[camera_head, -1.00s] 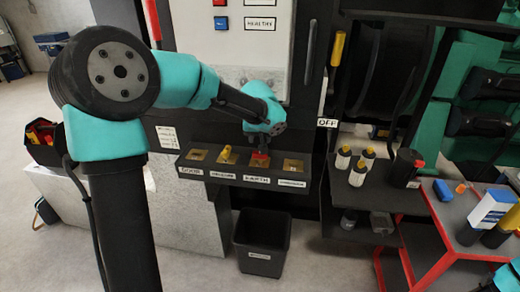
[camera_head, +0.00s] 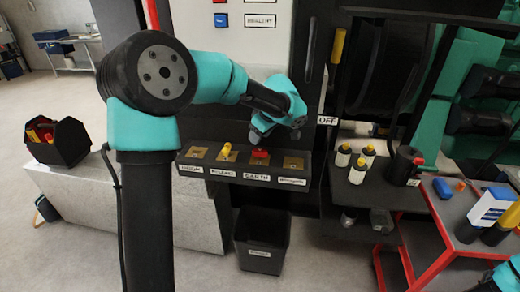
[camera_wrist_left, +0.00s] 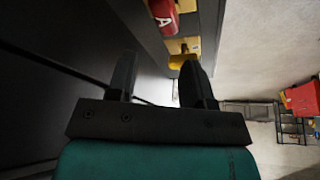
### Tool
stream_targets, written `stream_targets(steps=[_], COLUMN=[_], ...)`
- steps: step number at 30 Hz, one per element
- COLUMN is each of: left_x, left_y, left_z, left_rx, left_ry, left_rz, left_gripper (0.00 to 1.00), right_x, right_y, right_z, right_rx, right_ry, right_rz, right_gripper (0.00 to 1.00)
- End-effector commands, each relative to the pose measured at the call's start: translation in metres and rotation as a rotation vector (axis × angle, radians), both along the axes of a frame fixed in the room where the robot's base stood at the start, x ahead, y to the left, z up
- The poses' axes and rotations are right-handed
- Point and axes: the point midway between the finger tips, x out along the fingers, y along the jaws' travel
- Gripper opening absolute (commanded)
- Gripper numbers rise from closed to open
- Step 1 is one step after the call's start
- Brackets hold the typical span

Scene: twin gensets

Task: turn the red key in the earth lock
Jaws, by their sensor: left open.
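The red key (camera_head: 260,153) sits in the earth lock (camera_head: 258,161), the brass plate above the EARTH label on a dark lock shelf. Its handle lies roughly crosswise in the head view. My left gripper (camera_head: 262,133) is just above and behind it, open and apart from it; its fingertips are partly hidden by my wrist. In the left wrist view the open fingers (camera_wrist_left: 160,78) have nothing between them. The red key (camera_wrist_left: 163,15) shows beyond them at the top, with a white letter on it.
A yellow key (camera_head: 226,150) stands in the lock left of the earth lock. Brass locks without keys sit at both shelf ends. A black bin (camera_head: 262,240) stands below. White-labelled bottles (camera_head: 357,170) stand to the right. A light cabinet (camera_head: 225,55) rises behind.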

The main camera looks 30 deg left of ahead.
Motion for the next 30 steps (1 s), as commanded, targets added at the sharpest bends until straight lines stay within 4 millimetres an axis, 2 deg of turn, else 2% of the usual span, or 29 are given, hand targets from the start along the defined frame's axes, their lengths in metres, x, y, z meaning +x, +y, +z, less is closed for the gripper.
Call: stream_targets(steps=[13, 24, 30], left_x=[0.009, 0.002, 0.0], left_y=[-0.021, -0.004, 0.0], left_z=[-0.01, -0.049, -0.059], left_rx=[0.0, 0.001, 0.0], left_ry=[0.0, 0.001, 0.001], left_rz=[0.513, 0.503, 0.503], left_gripper=[0.47, 0.47, 0.47], right_x=[0.0, 0.0, 0.0], right_y=[0.0, 0.0, 0.0], right_z=[0.0, 0.0, 0.0], right_rx=[0.0, 0.0, 0.0], right_ry=[0.0, 0.0, 0.0], right_rz=[0.0, 0.0, 0.0], right_gripper=[0.89, 0.89, 0.89])
